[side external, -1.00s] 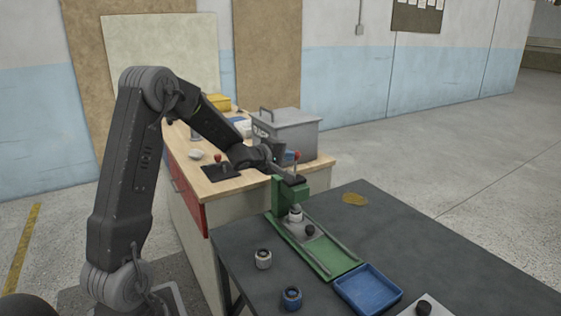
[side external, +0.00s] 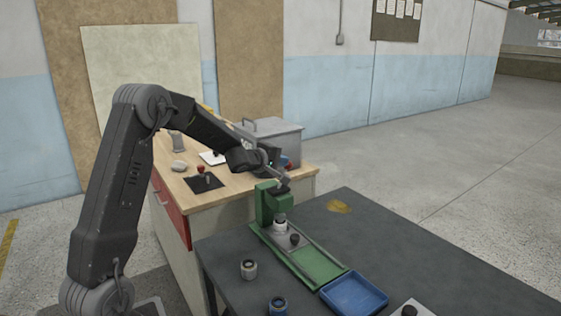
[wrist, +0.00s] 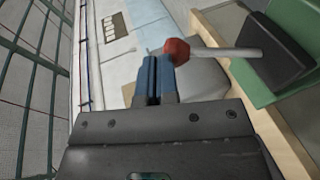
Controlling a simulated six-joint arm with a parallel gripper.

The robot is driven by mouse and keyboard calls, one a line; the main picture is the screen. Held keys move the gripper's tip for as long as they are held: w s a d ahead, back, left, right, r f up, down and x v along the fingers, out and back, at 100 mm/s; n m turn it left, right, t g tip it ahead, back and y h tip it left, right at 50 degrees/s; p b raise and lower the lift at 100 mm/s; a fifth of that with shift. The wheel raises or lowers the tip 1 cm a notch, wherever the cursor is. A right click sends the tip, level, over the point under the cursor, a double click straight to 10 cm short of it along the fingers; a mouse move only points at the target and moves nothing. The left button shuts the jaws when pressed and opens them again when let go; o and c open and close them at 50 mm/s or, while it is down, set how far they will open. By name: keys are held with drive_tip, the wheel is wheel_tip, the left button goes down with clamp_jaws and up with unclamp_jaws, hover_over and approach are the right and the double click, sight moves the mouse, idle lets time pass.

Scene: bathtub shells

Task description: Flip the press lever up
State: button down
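In the wrist view the rod lies roughly level across the picture, from the knob towards the green press body at right. My gripper (wrist: 157,72) has blue fingers drawn together with only a thin dark line between them. The knob sits at the right finger's tip, not between the fingers; I cannot tell whether they touch.
A wooden-topped bench (side external: 230,193) with a grey lidded box (side external: 271,141) stands behind the press. On the dark table are a blue tray (side external: 354,294) and two small round parts (side external: 249,269). The table's right side is mostly clear.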

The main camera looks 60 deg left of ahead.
drive_tip(key=shift+w+d, duration=0.1)
drive_tip(key=shift+w, duration=0.1)
drive_tip(key=s+d+r, duration=0.2)
drive_tip(key=s+r, duration=0.6)
drive_tip(key=s, duration=0.3)
drive_tip(key=shift+s+d+r, duration=0.15)
drive_tip(key=shift+s+d, duration=0.05)
drive_tip(key=shift+d, duration=0.05)
drive_tip(key=s+d+f+m+g+h, duration=0.1)
drive_tip(key=s+d+m+g, duration=0.3)
drive_tip(key=s+d+m, duration=0.5)
drive_tip(key=s+d+f+m+g+h, duration=0.2)
drive_tip(key=s+d+m+g, duration=0.2)
drive_tip(key=s+d+m, duration=0.6)
drive_tip(key=s+d, duration=0.2)
drive_tip(key=d, duration=0.5)
drive_tip(key=shift+s+d+f+m+g, duration=0.25)
drive_tip(key=shift+d+f+m+g, duration=0.05)
drive_tip(key=shift+f+g, duration=0.1)
drive_tip(key=c, duration=1.9)
unclamp_jaws()
